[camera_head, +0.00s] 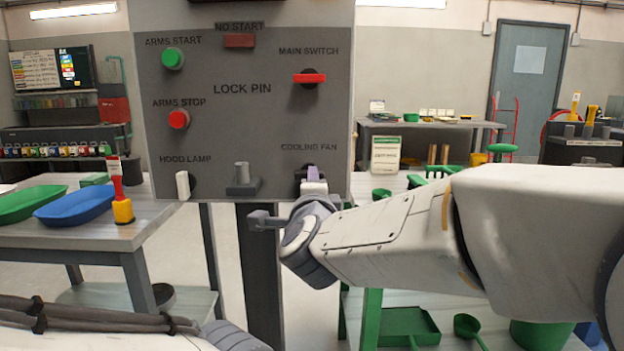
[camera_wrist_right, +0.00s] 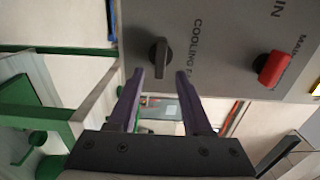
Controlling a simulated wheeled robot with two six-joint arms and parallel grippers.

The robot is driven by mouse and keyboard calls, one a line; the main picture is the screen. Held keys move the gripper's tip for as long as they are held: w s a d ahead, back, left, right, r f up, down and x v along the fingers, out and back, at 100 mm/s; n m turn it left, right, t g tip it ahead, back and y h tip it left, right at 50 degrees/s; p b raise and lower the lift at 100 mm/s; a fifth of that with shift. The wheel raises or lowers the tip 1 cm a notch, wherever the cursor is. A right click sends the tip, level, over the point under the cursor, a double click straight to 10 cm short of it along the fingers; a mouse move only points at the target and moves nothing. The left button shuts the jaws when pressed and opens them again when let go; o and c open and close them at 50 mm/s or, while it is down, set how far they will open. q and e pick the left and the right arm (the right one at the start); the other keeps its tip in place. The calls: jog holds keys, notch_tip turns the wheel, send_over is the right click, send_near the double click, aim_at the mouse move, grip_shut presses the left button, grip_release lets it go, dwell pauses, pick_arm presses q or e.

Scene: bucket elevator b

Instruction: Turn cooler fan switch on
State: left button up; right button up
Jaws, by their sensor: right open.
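The grey control panel (camera_head: 215,110) stands ahead of me. Its cooling fan switch (camera_head: 301,172) is at the lower right, under the "COOLING FAN" label, and is partly hidden by my right gripper (camera_head: 312,181). In the right wrist view the switch is a black rotary knob (camera_wrist_right: 160,57) with a raised grip bar. My right gripper (camera_wrist_right: 160,74) is open there, its two purple fingers pointing at the panel. The knob sits between the fingertip lines, just beyond the tips, with gaps on both sides. Only part of my left arm shows at the lower left; its gripper is out of view.
The red main switch (camera_head: 309,78) is above the fan switch. A grey lock pin (camera_head: 242,179) and a white hood lamp switch (camera_head: 183,185) are left of it. Green and red arm buttons are higher left. A table with trays (camera_head: 75,207) stands left.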

jog(key=s, duration=0.5)
jog(key=shift+s, duration=0.15)
